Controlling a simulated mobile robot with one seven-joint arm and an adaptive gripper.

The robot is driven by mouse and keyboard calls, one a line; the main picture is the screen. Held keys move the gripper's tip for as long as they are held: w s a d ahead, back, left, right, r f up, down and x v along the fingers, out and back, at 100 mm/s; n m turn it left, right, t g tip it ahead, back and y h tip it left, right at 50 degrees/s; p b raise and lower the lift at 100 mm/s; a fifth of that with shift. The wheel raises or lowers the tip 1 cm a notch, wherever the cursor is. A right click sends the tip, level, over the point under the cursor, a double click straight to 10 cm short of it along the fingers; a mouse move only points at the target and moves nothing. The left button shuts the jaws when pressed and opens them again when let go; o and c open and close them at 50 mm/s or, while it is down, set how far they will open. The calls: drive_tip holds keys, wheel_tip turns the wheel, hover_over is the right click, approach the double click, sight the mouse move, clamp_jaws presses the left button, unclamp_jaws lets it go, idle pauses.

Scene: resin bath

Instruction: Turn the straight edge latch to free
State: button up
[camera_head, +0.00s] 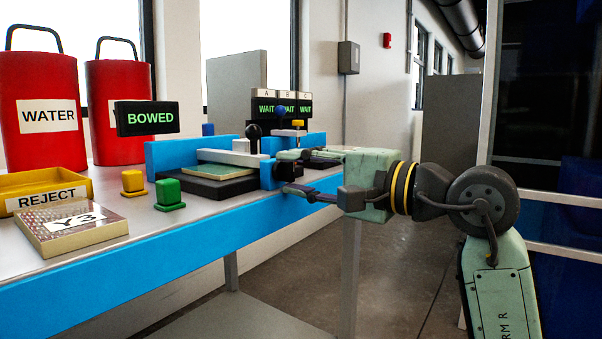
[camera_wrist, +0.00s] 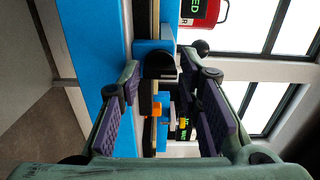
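A pale straight edge bar (camera_head: 238,158) lies across a green plate on a dark block (camera_head: 205,184) in the blue fixture (camera_head: 180,155). A black rounded piece, which looks like the latch (camera_wrist: 160,66), shows between my finger pads in the wrist view, in front of a blue block. In the head view the latch (camera_head: 290,171) is a dark shape at the fixture's right end, partly hidden by my fingers. My gripper (camera_head: 289,172) is open, its fingers on both sides of the latch; I cannot tell whether they touch it. It also shows in the wrist view (camera_wrist: 160,64).
A lit BOWED sign (camera_head: 147,118) stands behind the fixture. A panel (camera_head: 281,107) reads WAIT under A, B and C. A yellow button (camera_head: 133,184), green button (camera_head: 169,194), Y3 box (camera_head: 72,228), REJECT tray (camera_head: 40,187) and red WATER container (camera_head: 44,112) are left on the bench.

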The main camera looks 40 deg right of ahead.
drive_tip(key=shift+o, duration=1.4)
drive_tip(key=v, duration=1.2)
